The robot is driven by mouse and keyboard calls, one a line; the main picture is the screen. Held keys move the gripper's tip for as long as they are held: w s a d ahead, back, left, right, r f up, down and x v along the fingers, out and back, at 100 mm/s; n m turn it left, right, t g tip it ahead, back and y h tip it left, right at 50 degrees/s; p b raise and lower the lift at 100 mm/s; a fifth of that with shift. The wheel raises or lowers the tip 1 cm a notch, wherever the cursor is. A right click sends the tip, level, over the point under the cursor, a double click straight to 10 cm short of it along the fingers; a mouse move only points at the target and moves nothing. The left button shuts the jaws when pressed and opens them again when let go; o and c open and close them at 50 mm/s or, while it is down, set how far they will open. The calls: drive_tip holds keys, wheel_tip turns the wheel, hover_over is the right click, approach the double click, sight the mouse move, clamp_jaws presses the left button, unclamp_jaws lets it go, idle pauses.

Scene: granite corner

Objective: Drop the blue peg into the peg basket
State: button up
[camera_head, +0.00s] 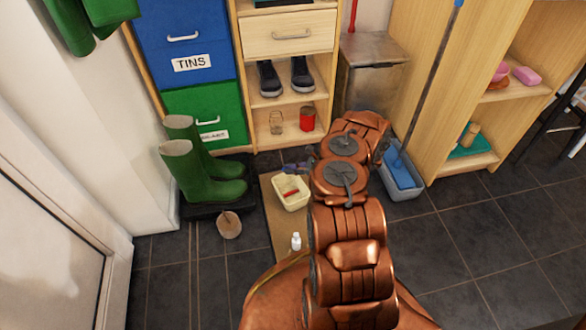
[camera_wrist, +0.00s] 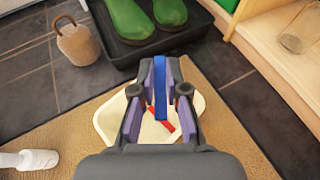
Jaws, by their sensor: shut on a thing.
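The blue peg (camera_wrist: 160,92) stands out between the fingers of my gripper (camera_wrist: 159,72) in the wrist view. My gripper is shut on it. The peg basket (camera_wrist: 104,124) is a cream open container on a brown mat, with a red peg (camera_wrist: 167,126) lying in it. In the wrist view the blue peg and fingers overlap the basket, and the peg's far end reaches past its far rim in the picture. In the head view the basket (camera_head: 291,205) is just left of my arm, and my gripper (camera_head: 288,168) shows as a small dark shape behind it.
Green boots (camera_head: 205,172) stand on a black tray behind the basket. A white bottle (camera_head: 296,241) is near the mat's front. A wooden shelf (camera_head: 290,85) stands behind; a grey-blue bucket (camera_head: 403,187) is at right.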

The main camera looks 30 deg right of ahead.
drive_tip(key=shift+s+f, duration=0.3)
drive_tip(key=shift+f, duration=0.1)
drive_tip(key=shift+f+b, duration=1.15)
drive_tip(key=shift+f, duration=1.7)
drive_tip(key=o, duration=0.8)
drive_tip(key=v, duration=1.2)
drive_tip(key=shift+r, duration=0.15)
drive_tip(key=shift+a, duration=0.1)
